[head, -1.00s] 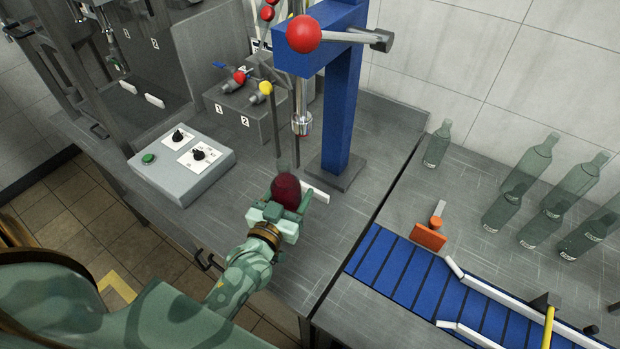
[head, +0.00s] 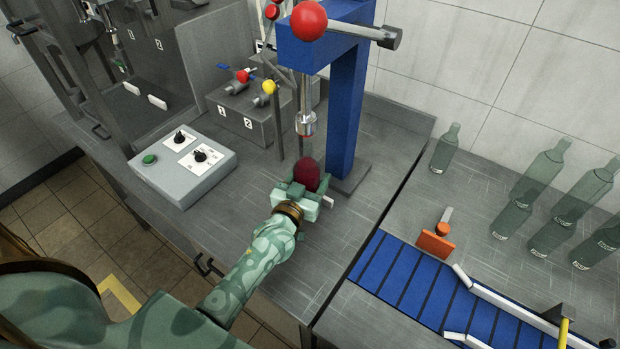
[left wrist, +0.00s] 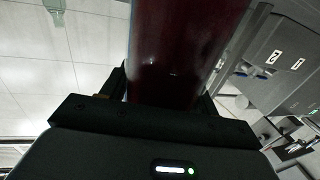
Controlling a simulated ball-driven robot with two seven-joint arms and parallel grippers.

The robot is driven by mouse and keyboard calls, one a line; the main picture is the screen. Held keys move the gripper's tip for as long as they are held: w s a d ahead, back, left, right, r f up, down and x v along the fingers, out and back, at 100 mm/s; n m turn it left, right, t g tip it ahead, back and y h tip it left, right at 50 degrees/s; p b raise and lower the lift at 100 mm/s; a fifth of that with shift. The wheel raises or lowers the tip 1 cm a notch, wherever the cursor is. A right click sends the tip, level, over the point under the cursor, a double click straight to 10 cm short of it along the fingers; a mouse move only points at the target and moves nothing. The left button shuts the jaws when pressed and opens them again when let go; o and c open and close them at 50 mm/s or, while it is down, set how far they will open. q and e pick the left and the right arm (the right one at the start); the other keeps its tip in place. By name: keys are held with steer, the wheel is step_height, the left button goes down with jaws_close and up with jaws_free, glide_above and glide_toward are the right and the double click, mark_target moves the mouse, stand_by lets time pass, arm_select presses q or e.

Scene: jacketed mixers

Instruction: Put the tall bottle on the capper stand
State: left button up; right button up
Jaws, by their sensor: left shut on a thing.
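My left gripper (head: 300,197) is shut on a dark red bottle (head: 307,173). In the head view only the bottle's upper part shows; my gripper and wrist hide the rest, so I cannot tell whether its base touches anything. The left wrist view shows the dark red bottle (left wrist: 178,55) between the two fingers. The capper stand is a blue post (head: 344,125) with a red-knobbed lever and a metal capping head (head: 306,122) hanging down. In the picture the bottle lies just below this head. My right gripper is not in view.
A grey control box (head: 182,165) and a valve block (head: 246,117) stand left of the post. A white strip (head: 328,201) shows just right of my gripper. A blue conveyor (head: 405,290) and several clear green bottles (head: 445,148) are on the right. The bench in front is clear.

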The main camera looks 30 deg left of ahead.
arm_select(q)
steer(key=o, duration=1.7)
steer(key=s, duration=0.4)
steer(key=s+p, duration=0.1)
steer(key=s, duration=0.7)
steer(key=shift+d, duration=0.4)
